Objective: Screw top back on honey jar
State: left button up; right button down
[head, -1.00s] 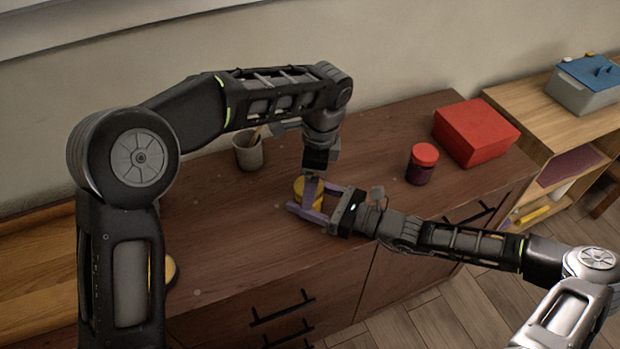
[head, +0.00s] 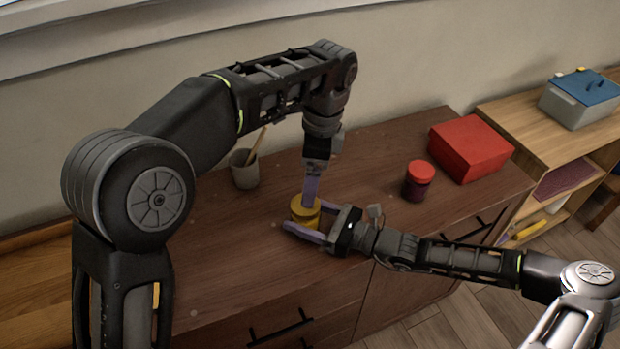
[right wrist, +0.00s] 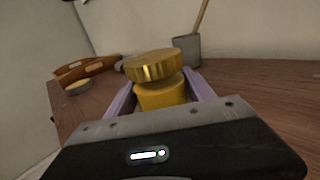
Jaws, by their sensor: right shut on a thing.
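The honey jar (right wrist: 160,97), with a yellow body, stands on the brown cabinet top. My right gripper (head: 304,226) is shut around its body from the right, one finger on each side. The gold lid (right wrist: 152,65) sits tilted at the jar's mouth in the right wrist view; I cannot tell whether it rests on it or is slightly above. In the head view the lid (head: 305,205) shows as a yellow disc. My left gripper (head: 311,190) points straight down at the lid. Its fingers show edge-on, so their opening is hidden.
A grey cup (head: 244,170) with a wooden stick stands behind the jar. A dark jar with a red lid (head: 419,180) and a red box (head: 470,150) are to the right. A grey bin with a blue lid (head: 582,98) sits on the far-right shelf. The cabinet's front edge is near the jar.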

jog(key=shift+c, duration=1.4)
grip_release()
pick_arm(q)
jog(key=shift+f+b, duration=0.45)
jog(key=shift+f, duration=0.05)
pick_arm(e)
jog(key=shift+v, duration=3.9)
